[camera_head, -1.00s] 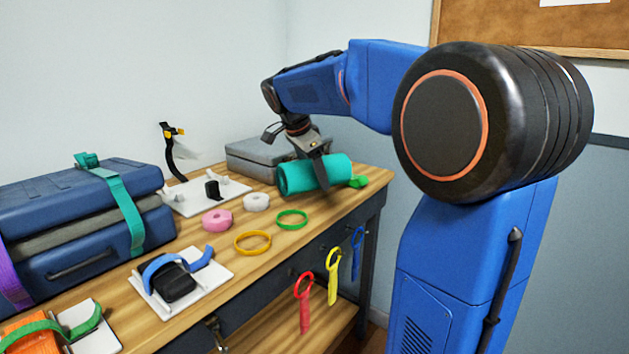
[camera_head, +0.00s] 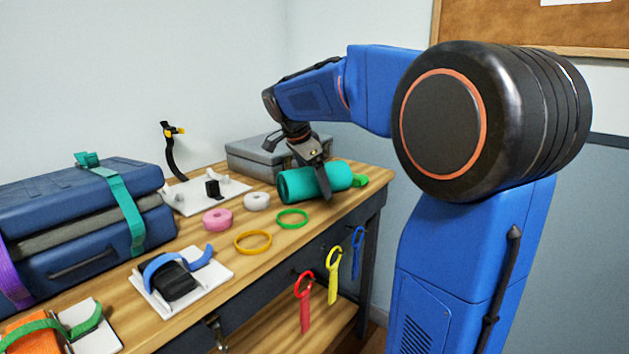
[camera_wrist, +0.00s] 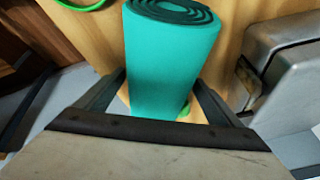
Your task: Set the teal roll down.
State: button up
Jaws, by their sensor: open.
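The teal roll (camera_head: 297,184) lies on its side on the wooden table, near the table's right end. My gripper (camera_head: 324,190) is over the roll with its fingers pointing down; one finger shows in front of the roll. In the wrist view the roll (camera_wrist: 168,65) runs between the two spread fingers of my gripper (camera_wrist: 160,95), with its spiral end at the top. Gaps show beside the roll near the fingers, and my gripper is open. The roll's underside is hidden.
A grey case (camera_head: 256,157) stands behind the roll. A green ring (camera_head: 292,219), a yellow ring (camera_head: 253,242), a white roll (camera_head: 257,201) and a pink roll (camera_head: 217,219) lie to the left. A green strap piece (camera_head: 360,181) lies by the roll's right end.

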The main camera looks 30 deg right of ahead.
jog(key=v, duration=1.2)
jog(key=shift+s, duration=0.15)
